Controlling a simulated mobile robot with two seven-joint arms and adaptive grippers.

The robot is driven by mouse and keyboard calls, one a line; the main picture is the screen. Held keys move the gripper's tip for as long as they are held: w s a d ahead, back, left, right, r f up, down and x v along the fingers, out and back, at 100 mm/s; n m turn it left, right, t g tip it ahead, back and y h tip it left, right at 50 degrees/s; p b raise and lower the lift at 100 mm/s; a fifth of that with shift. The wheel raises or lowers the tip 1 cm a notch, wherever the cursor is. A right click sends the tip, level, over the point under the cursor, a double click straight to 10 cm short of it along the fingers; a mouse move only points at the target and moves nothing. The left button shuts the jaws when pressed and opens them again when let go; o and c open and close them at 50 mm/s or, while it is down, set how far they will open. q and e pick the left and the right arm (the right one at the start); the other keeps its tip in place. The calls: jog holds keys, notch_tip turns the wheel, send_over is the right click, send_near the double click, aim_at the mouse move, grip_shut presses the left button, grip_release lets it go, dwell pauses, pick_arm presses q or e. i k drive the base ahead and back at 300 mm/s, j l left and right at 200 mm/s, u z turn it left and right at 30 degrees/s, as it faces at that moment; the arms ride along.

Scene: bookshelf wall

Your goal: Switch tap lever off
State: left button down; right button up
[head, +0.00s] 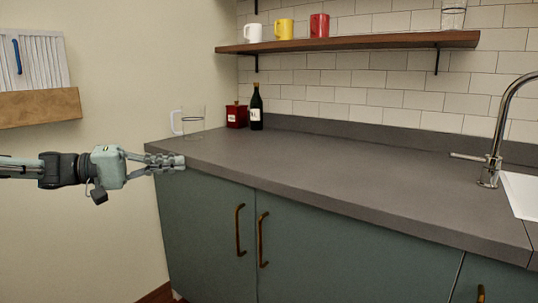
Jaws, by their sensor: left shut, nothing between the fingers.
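The tap (498,125) is a curved chrome spout at the right, standing on the counter beside the white sink (522,194). Its lever (467,157) is a thin bar that sticks out to the left from the tap's lower body. My left gripper (180,162) is at the left end of the counter, by the front edge, far from the tap. It is shut with nothing in it. My right gripper is not in view. The upper right end of the spout is cut off by the picture edge.
A wooden shelf (350,42) with several cups hangs above. The grey counter (340,165) is clear between the bottle and the tap.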

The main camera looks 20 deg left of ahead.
aim_at(489, 161)
jog(key=z, duration=1.7)
jog(key=i+j, duration=0.1)
jog(key=j, duration=0.3)
jog(key=i+j, duration=0.1)
jog(key=j, duration=0.35)
jog(key=i+j, duration=0.1)
jog(key=j, duration=0.3)
jog(key=i+j, duration=0.1)
jog(key=j, duration=0.3)
